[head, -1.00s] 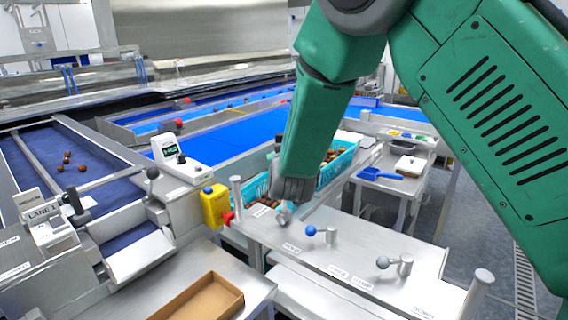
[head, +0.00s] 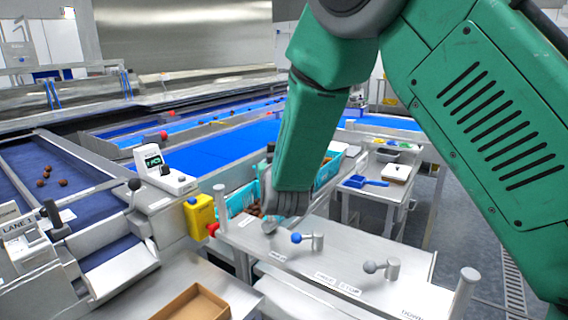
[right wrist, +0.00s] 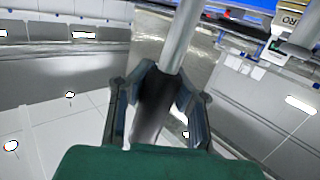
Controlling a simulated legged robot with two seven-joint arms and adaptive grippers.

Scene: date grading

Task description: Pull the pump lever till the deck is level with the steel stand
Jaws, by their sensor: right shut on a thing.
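My right gripper (right wrist: 160,100) is shut on a rod with a dark grip (right wrist: 150,110); its bare steel shaft, which looks like the pump lever (right wrist: 184,38), runs up out of the jaws. In the head view my right gripper (head: 283,208) is over the far edge of a steel control panel (head: 340,262), and my green arm hides most of what it holds. A turquoise crate (head: 240,199) of dates stands behind the gripper, partly covered; the deck under it is hidden. A steel stand (head: 372,195) is at the right, behind the panel. My left gripper is not in view.
The panel carries a blue-knobbed lever (head: 297,238) and a grey-knobbed lever (head: 371,267), with upright posts at its ends. A yellow box (head: 200,216) is at its left. A blue scoop (head: 364,182) lies on the stand. A cardboard tray (head: 195,303) is at the front.

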